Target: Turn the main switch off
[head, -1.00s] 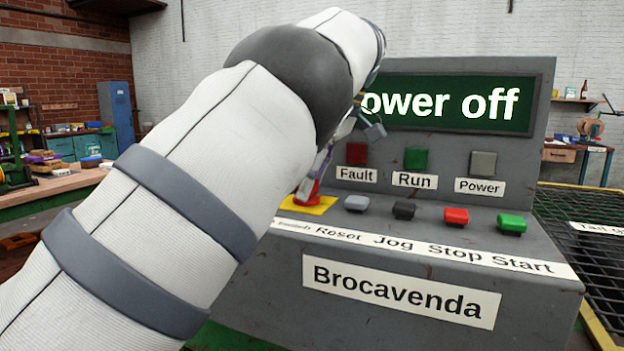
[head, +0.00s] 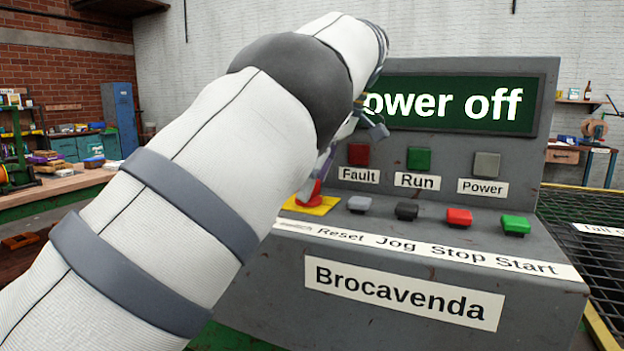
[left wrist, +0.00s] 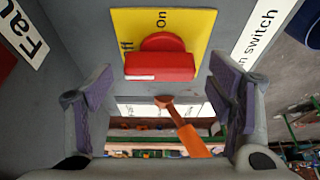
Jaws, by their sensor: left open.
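The main switch is a red knob (left wrist: 160,66) on a yellow plate (left wrist: 196,24) lettered On and, partly hidden, Off. A white mark shows on its bar at the Off-lettered side. In the head view the red knob (head: 313,191) and yellow plate (head: 323,209) sit at the console's left, partly behind my left arm. My left gripper (left wrist: 160,103) is open, its fingers apart on either side below the knob in the wrist view, not closed on it. In the head view the gripper (head: 345,150) is mostly hidden by my arm. My right gripper is not in view.
The grey console (head: 380,265) has a display (head: 460,103) reading "ower off", its first letter hidden. Grey, black, red and green buttons (head: 459,218) stand right of the switch. Fault, Run and Power lamps look unlit. An unclear orange rod (left wrist: 188,135) shows between the fingers. Mesh (head: 595,250) lies right.

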